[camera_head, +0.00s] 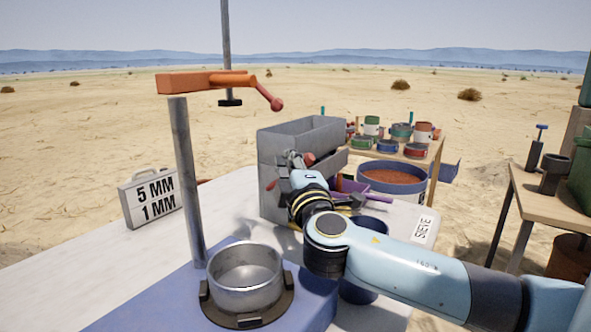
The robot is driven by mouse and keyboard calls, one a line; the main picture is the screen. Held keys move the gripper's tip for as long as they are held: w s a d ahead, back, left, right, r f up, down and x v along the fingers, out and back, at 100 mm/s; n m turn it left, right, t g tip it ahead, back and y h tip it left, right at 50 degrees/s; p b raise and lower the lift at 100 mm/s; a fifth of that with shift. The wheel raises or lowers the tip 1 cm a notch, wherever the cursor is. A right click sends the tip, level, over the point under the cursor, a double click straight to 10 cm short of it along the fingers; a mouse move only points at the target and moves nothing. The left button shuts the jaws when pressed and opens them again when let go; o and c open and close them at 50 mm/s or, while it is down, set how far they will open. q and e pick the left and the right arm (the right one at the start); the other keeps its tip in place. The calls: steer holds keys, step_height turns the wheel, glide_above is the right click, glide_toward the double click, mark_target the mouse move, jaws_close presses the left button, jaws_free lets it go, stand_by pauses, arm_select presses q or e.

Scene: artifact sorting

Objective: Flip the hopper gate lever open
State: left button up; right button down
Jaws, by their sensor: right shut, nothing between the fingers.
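The grey hopper (272,147) stands on the white table, an open-topped box with a lower body beneath. A red knob (309,159) shows at its front, right beside my right gripper; it looks like the end of the gate lever, whose arm is mostly hidden. My right gripper (291,160) is shut and empty, its fingers up against the hopper's front face. I cannot tell whether it touches the lever. A small red-orange part (271,184) shows on the hopper's left side. My left gripper is out of view.
A metal sieve cup (245,278) sits in a dark holder on the blue base, under a post with an orange arm (200,83). A purple scoop (350,190) and a blue tub (392,180) are right of the hopper. A "5 MM 1 MM" sign (151,200) stands left.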

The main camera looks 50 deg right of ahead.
steer(key=r+v, duration=0.2)
steer(key=v, duration=1)
steer(key=shift+s+a+r, duration=0.25)
steer(key=shift+s+a, duration=0.1)
steer(key=shift+s, duration=0.05)
